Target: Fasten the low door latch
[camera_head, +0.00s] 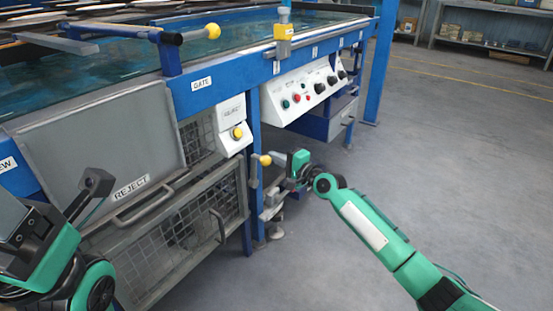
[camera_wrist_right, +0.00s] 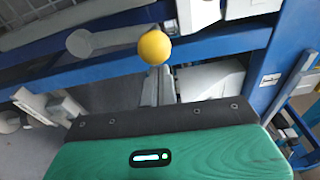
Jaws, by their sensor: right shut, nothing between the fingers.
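The low latch is a grey lever (camera_head: 253,170) with a yellow ball knob (camera_head: 265,159), on the blue post at the right edge of the low mesh door (camera_head: 185,232). In the right wrist view the knob (camera_wrist_right: 154,47) and grey lever (camera_wrist_right: 95,42) lie just beyond my fingertips. My right gripper (camera_head: 273,190) is shut and empty, close to the knob; its fingers (camera_wrist_right: 158,82) point at it. I cannot tell whether they touch. My left gripper (camera_head: 60,205) is at the left edge, away from the latch; part of it is out of frame.
A grey REJECT panel (camera_head: 100,130) with a bar handle (camera_head: 150,205) is left of the post. A white box with a yellow button (camera_head: 237,132) is above the latch. A control panel (camera_head: 305,90) is at its upper right. The floor (camera_head: 440,170) to the right is clear.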

